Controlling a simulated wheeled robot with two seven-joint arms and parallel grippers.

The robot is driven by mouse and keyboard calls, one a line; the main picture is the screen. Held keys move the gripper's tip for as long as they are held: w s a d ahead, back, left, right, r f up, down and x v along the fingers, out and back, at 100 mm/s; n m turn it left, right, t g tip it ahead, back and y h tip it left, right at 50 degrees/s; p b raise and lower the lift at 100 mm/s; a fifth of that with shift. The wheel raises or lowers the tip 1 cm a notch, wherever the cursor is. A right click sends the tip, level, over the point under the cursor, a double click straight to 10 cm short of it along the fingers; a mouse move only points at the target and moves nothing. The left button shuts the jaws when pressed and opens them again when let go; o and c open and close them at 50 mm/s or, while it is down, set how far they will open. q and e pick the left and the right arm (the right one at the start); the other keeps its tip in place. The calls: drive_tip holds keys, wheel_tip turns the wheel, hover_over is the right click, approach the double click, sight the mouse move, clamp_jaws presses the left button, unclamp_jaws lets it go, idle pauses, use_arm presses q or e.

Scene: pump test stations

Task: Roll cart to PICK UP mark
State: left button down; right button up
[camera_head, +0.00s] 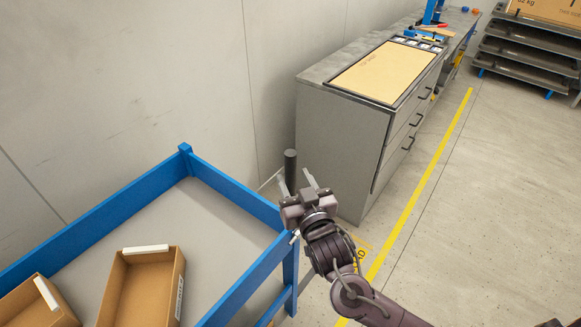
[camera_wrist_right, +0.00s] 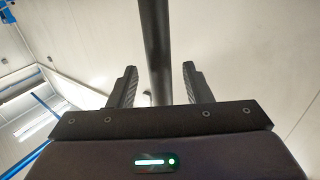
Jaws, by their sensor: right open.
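The cart (camera_head: 232,203) has a blue frame and a grey deck, and stands at the lower left of the head view. A dark upright handle bar (camera_head: 290,163) rises near its right corner. My right gripper (camera_head: 297,183) is open beside this bar. In the right wrist view the bar (camera_wrist_right: 155,50) runs between the two spread fingers, with a gap on each side; I cannot tell how deep it sits. Yellow floor lettering (camera_head: 362,246) shows partly behind my right arm, too hidden to read. My left gripper is not in view.
Two open cardboard boxes (camera_head: 178,290) (camera_head: 70,318) lie on the cart deck. A grey drawer cabinet (camera_head: 338,150) stands just beyond the handle, against the wall. A yellow floor line (camera_head: 425,182) runs along it. Open floor (camera_head: 490,210) lies to the right; a rack (camera_head: 525,50) stands far back.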

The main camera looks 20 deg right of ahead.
sight(293, 176)
drive_tip(key=shift+w+a+p, duration=0.1)
drive_tip(key=shift+w+p, duration=0.25)
drive_tip(key=shift+w, duration=1.35)
drive_tip(key=shift+c, duration=0.4)
clamp_jaws()
